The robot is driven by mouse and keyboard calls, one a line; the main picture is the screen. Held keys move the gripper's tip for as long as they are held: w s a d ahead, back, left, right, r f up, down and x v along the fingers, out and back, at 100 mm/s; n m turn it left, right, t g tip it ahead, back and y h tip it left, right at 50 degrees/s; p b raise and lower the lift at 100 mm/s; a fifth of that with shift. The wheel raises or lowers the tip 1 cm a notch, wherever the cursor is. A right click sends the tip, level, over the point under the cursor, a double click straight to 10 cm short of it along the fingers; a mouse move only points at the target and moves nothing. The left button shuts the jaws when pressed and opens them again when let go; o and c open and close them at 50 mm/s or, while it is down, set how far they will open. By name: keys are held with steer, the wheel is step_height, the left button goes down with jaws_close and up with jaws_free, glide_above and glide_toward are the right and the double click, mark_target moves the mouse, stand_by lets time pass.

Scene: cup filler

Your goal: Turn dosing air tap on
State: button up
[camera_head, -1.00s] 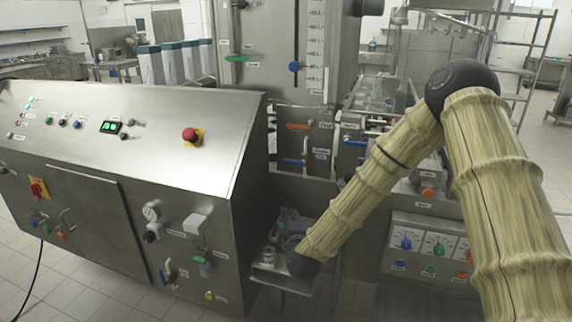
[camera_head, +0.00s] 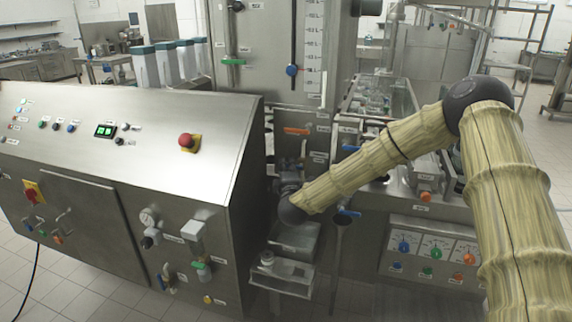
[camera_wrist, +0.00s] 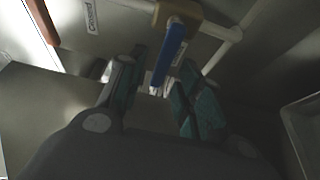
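In the wrist view a blue lever handle (camera_wrist: 170,50) hangs from a brass-coloured tap body (camera_wrist: 177,14) on a pipe, beside a label (camera_wrist: 92,15) reading "Closed". My gripper (camera_wrist: 158,88) is open, its two teal-padded fingers apart. The handle's lower end appears between them in the picture; I cannot tell depth or contact. In the head view my gripper (camera_head: 288,166) is in front of the filler's lower panel, below an orange lever (camera_head: 297,131), and it covers what lies behind it. Which lever is labelled dosing air is not readable.
The console (camera_head: 130,150) with a red emergency button (camera_head: 187,141) stands left of my gripper. A metal tray (camera_head: 283,275) is below it. Another blue handle (camera_head: 349,213) and a dial box (camera_head: 432,250) are at the right. Pipework surrounds the tap.

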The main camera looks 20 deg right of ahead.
steer(key=shift+x, duration=1.35)
jaws_close()
